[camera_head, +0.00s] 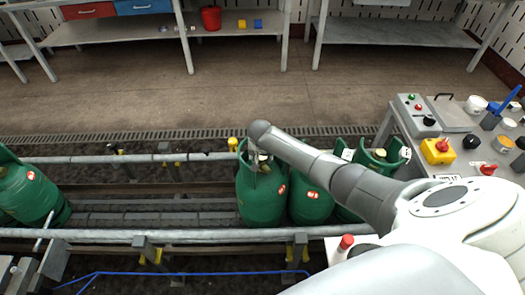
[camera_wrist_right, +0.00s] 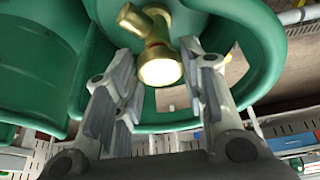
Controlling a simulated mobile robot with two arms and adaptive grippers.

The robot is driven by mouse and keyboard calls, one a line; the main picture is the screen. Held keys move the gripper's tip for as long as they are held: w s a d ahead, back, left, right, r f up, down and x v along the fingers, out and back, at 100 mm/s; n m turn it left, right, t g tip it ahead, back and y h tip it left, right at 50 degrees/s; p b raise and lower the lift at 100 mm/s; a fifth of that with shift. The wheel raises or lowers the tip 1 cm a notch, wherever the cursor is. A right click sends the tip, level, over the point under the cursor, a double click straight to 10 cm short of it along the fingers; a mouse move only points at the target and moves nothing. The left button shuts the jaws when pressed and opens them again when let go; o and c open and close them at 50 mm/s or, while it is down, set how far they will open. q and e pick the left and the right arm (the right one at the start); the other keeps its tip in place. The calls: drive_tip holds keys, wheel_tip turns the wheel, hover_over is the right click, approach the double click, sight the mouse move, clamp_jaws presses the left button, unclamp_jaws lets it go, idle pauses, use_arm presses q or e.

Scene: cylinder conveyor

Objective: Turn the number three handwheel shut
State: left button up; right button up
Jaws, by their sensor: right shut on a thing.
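A green gas cylinder (camera_head: 260,205) stands upright between the conveyor rails. My right arm reaches over it from the right, and my right gripper (camera_head: 257,162) is at its collar, partly hidden by my arm. In the right wrist view a brass valve (camera_wrist_right: 158,66) with a round pale face sits inside the green collar (camera_wrist_right: 262,40). No number or separate handwheel can be read there. My left gripper is not in view.
More green cylinders (camera_head: 311,203) stand close on the right; another (camera_head: 28,192) leans at the far left. Metal rails (camera_head: 120,236) run along both sides. A side table (camera_head: 415,160) with controls and pots stands right. The floor behind is clear.

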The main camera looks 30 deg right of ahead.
drive_tip(key=shift+w+a+m+g+h, duration=0.15)
drive_tip(key=shift+m+g+h, duration=0.15)
drive_tip(key=shift+m, duration=1.6)
drive_tip(key=m+g+h+b, duration=0.1)
drive_tip(key=m, duration=0.2)
drive_tip(key=shift+w+g, duration=0.15)
drive_tip(key=shift+g, duration=0.15)
drive_tip(key=shift+m+b, duration=0.4)
drive_tip(key=shift+m, duration=0.3)
drive_tip(key=o, duration=1)
drive_tip(key=shift+r, duration=0.1)
drive_tip(key=w+v, duration=0.1)
drive_tip(key=v, duration=1)
drive_tip(key=shift+s+a+r, duration=0.3)
drive_tip(key=shift+r, duration=0.1)
